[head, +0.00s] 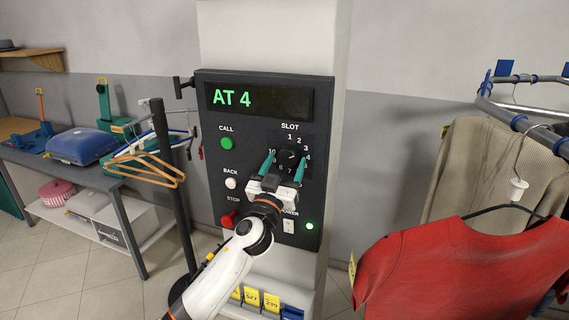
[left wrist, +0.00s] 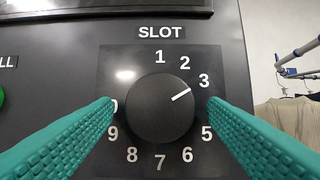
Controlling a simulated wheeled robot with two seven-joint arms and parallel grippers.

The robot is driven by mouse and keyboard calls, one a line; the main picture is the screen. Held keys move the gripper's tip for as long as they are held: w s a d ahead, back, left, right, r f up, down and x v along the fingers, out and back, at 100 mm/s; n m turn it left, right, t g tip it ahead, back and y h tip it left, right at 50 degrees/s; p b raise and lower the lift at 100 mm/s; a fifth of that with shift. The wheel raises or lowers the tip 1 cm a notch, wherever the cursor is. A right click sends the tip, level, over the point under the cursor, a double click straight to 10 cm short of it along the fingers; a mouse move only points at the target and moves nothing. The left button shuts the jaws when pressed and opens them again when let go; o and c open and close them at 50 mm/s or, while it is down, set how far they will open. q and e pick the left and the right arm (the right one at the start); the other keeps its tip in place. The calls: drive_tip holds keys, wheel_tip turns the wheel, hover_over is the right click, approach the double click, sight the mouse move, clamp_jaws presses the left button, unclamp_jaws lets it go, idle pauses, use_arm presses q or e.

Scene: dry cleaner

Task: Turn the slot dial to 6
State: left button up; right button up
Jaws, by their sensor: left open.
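The slot dial (left wrist: 160,110) is a round black knob on a dark panel, ringed by numbers. Its white pointer mark points at 3. The number 6 (left wrist: 187,154) is at the lower right of the ring; 4 is hidden by a finger. In the head view, the dial (head: 288,157) sits at the panel's right side. My left gripper (head: 287,162) is open, with one teal finger on each side of the dial. In the left wrist view, gaps show between the fingertips and the knob. My right gripper is not in view.
The panel's display (head: 258,98) reads AT 4. Green call (head: 226,143), white back (head: 231,183) and red stop (head: 229,219) buttons are left of the dial. A power switch (head: 289,226) is below. A red garment (head: 460,265) hangs at right; a hanger stand (head: 172,180) is at left.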

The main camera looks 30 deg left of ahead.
use_arm(q)
drive_tip(key=c, duration=1)
drive_tip(key=shift+m+h, duration=0.4)
